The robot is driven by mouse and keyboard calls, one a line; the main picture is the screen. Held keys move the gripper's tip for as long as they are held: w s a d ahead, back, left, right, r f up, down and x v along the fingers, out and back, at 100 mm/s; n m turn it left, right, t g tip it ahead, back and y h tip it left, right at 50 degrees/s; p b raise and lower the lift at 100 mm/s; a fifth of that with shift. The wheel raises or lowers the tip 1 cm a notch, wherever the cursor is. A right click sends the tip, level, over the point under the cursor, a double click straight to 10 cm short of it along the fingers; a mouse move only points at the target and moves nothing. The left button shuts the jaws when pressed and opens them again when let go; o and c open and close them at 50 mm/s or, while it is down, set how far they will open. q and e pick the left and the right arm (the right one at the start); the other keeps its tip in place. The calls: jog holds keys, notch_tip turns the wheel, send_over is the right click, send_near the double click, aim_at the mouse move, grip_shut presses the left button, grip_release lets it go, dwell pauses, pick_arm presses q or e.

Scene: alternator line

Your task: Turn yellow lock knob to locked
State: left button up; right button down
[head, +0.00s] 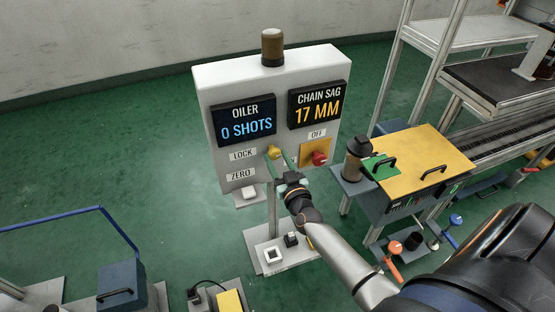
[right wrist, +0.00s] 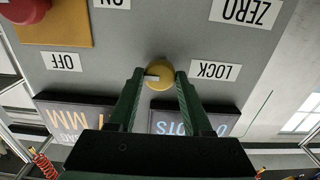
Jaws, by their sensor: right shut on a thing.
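The yellow lock knob (head: 274,153) is on the front of the grey control panel (head: 215,85), just right of the LOCK label (head: 243,154). In the right wrist view the knob (right wrist: 159,76) is round with a pale pointer mark on its face, and the picture is upside down. My right gripper (head: 277,161) reaches the panel from below right. Its green fingers (right wrist: 157,80) are shut on the knob, one on each side. Part of the knob is hidden by the fingers in the head view. My left gripper is not in view.
A red button (head: 319,158) on a yellow plate sits right of the knob, below an OFF label. Screens above read OILER 0 SHOTS and CHAIN SAG 17 MM. A yellow-topped cart (head: 420,150) with a dark bottle (head: 357,155) stands at the right.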

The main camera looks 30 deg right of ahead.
dwell(0.3)
jog(key=m, duration=0.4)
jog(key=shift+m, duration=0.4)
jog(key=m, duration=0.4)
jog(key=shift+m, duration=0.3)
jog(key=m+b, duration=0.1)
jog(key=m, duration=0.3)
jog(key=shift+f, duration=0.1)
jog(key=shift+m+b, duration=0.6)
jog(key=shift+m, duration=1.6)
jog(key=shift+c, duration=1.6)
grip_release()
jog(key=shift+s, duration=0.1)
